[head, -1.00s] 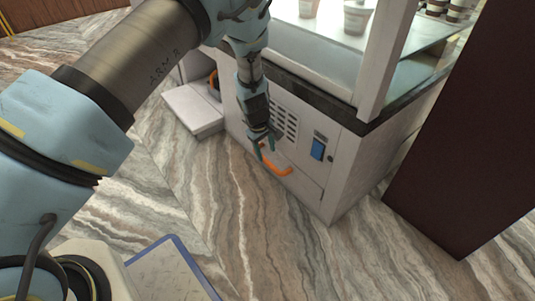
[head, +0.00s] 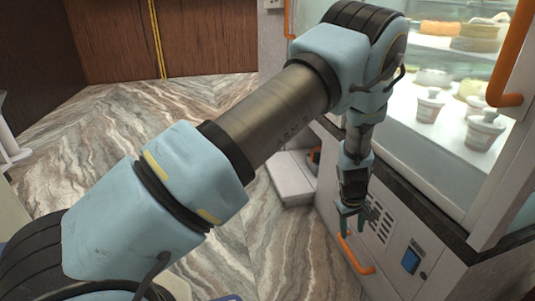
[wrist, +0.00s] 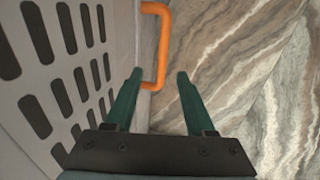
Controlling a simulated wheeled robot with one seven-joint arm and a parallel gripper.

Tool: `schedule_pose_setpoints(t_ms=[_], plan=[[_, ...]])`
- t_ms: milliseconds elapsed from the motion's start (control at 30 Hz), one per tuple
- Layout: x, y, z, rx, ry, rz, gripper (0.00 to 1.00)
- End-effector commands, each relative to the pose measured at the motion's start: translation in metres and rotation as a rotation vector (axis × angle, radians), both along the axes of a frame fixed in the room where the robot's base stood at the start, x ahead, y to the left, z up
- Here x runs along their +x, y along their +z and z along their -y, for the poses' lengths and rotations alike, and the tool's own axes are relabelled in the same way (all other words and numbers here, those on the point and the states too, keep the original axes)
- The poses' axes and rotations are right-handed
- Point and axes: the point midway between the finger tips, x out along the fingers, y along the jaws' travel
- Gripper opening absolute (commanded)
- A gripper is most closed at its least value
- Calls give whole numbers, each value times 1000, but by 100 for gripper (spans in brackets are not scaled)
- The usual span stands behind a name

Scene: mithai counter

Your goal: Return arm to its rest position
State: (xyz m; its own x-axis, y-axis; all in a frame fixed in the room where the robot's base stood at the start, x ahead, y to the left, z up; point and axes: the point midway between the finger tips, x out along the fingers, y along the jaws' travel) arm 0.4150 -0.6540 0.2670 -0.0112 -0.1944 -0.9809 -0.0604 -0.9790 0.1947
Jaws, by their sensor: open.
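My gripper (head: 348,222) hangs at the end of my bent arm, pointing down beside the front of the white display counter. Its two green fingers are apart with nothing between them, as the wrist view (wrist: 158,80) also shows. An orange handle (head: 354,254) on the counter's lower front lies just beyond the fingertips. In the wrist view the handle (wrist: 161,45) appears ahead of the fingers, and I cannot tell whether the left fingertip touches it.
A slotted vent (wrist: 62,75) and a blue switch (head: 411,259) are on the counter front. A grey step-like ledge (head: 291,178) juts out at floor level. Glass shelves above hold white pots (head: 430,105). The marble floor (head: 120,125) is open to the left.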

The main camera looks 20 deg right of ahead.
Motion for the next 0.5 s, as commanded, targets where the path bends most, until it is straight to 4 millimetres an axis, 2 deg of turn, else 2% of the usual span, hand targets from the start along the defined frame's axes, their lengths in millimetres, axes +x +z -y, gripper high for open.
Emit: schedule_pose_setpoints(t_ms=[67,167,267,367,400,467,500], plan=[[3,3,-2,0,2,1,55],[18,18,-15,-1,11,3,55],[47,49,-46,-2,23,9,55],[80,90,-95,2,31,17,55],[91,107,-117,4,34,22,55],[105,131,-152,8,34,31,55],[112,146,-176,12,33,36,55]])
